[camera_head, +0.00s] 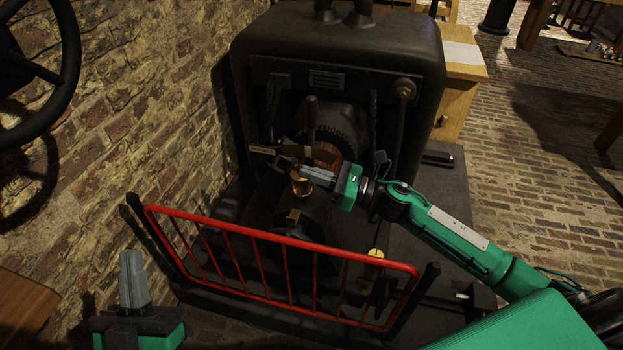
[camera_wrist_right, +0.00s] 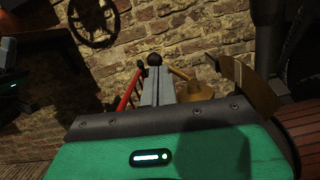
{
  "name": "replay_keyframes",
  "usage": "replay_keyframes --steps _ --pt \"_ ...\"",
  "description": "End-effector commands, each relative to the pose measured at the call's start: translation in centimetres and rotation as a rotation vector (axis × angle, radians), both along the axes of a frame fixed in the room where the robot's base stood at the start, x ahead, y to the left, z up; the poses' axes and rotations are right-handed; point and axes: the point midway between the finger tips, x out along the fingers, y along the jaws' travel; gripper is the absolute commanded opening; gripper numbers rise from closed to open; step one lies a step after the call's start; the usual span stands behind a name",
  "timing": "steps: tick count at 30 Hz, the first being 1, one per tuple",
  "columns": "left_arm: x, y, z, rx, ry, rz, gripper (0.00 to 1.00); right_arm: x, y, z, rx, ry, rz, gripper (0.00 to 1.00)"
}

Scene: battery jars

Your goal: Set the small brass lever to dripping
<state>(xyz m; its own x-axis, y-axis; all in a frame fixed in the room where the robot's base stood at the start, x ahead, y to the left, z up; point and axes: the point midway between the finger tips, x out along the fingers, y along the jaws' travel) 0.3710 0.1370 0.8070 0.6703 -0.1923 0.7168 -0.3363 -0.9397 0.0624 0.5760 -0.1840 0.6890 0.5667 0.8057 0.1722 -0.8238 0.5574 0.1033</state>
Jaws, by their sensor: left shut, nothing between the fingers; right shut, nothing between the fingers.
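In the right wrist view a small brass lever (camera_wrist_right: 179,74) slants up and left from a brass cup (camera_wrist_right: 195,92), just right of my right fingers (camera_wrist_right: 156,72). Whether they touch it I cannot tell. In the head view the brass cup (camera_head: 302,186) stands on the dark machine, just below my right gripper (camera_head: 284,164). That gripper is shut and empty, pointing left across the machine. The lever is not clearly seen there. My left gripper (camera_head: 131,262) is shut and empty, pointing up at the lower left, far from the cup.
A red railing (camera_head: 270,238) runs in front of the dark machine (camera_head: 340,65). A tan flat bar (camera_head: 263,150) sticks out near my right fingertips. A brick wall (camera_head: 150,120) and a black handwheel (camera_head: 62,85) stand at left. Brick floor (camera_head: 545,200) is open at right.

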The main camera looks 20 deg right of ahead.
Motion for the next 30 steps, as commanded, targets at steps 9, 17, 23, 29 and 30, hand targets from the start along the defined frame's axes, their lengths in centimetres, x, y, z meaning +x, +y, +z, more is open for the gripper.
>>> replay_keyframes --steps 9,17,23,29,30 --pt "1.3 -3.1 -8.9 0.125 0.533 -0.083 0.00 0.5 -0.3 1.3 0.124 0.182 0.000 0.00" --pt "-2.1 -5.3 -17.3 0.237 0.967 -0.171 0.00 1.0 -0.6 1.7 0.223 0.330 0.000 0.00" --pt "-2.9 -4.6 -19.2 0.304 1.130 -0.174 0.00 1.4 -0.9 1.9 0.291 0.430 0.001 0.00" --pt "-2.9 -4.4 -19.6 0.313 1.148 -0.169 0.00 1.4 -0.9 1.6 0.303 0.447 0.001 0.00" --pt "-2.9 -4.4 -19.6 0.313 1.147 -0.169 0.00 1.4 -0.9 1.6 0.302 0.446 0.001 0.00"
